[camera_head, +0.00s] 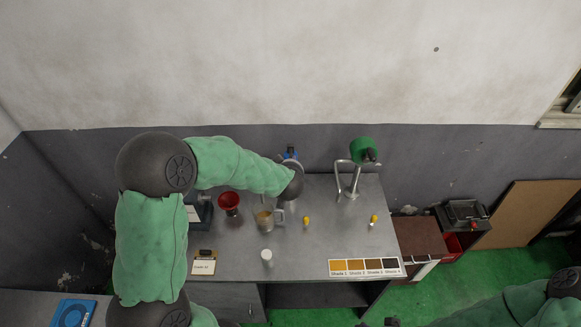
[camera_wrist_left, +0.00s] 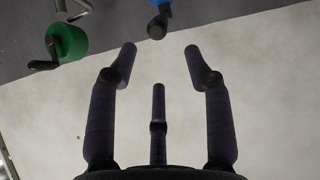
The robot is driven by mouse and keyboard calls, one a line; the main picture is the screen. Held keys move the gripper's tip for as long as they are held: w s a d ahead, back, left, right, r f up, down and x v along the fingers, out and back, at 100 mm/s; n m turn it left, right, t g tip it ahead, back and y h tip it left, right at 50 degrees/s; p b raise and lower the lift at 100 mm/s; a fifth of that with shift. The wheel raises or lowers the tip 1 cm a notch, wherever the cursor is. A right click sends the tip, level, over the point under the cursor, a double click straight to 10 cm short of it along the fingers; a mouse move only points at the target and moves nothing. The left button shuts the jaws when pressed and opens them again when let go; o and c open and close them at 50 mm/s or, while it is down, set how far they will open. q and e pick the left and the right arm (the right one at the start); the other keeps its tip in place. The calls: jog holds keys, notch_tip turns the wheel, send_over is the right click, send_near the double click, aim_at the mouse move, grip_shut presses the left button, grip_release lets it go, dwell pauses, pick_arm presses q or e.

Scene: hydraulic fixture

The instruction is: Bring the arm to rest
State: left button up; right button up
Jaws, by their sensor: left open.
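My left arm reaches in from the left in the head view, bent over the bench (camera_head: 330,215). Its dark wrist end is above the back middle of the bench, and the gripper itself is hard to make out there. In the left wrist view my left gripper (camera_wrist_left: 160,68) has its fingers spread, with nothing between them and the pale wall behind. My right arm shows at the lower right of the head view; a dark piece at the bottom edge may be its gripper, but its state is unclear.
A green-handled fixture (camera_head: 363,150) and a blue-topped one (camera_head: 290,153) stand at the back. A red funnel (camera_head: 229,202), a metal jug (camera_head: 264,220), a white bottle (camera_head: 267,257), small yellow-topped items (camera_head: 306,221) and a shade chart (camera_head: 366,267) are on the bench. The front middle is fairly clear.

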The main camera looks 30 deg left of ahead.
dwell(0.4)
pick_arm(q)
jog(key=s+d+f+m+g+h, duration=0.2)
jog(key=s+d+f, duration=0.25)
jog(key=f, duration=0.55)
jog(key=s+d+f+m+g+h, duration=0.1)
jog(key=s+d+f+h, duration=0.25)
jog(key=d+f, duration=0.45)
jog(key=s+d+f+m+g+h, duration=0.1)
jog(key=s+d+f+g, duration=0.1)
jog(key=s+d+f, duration=0.3)
jog(key=s+d+f+g+h, duration=0.1)
jog(key=s+f+g, duration=0.15)
jog(key=s, duration=0.55)
jog(key=s+d+f+m+g+h, duration=0.1)
jog(key=s+d+f+g+h, duration=0.1)
jog(key=s+d+f, duration=0.3)
notch_tip(320, 180, down, 28)
jog(key=m+b, duration=0.1)
jog(key=b, duration=2.8)
jog(key=shift+w+d+t+b, duration=0.25)
jog(key=shift+d+t+b, duration=0.1)
jog(key=shift+t, duration=0.1)
jog(key=shift+a+y, duration=0.1)
jog(key=shift+y, duration=0.15)
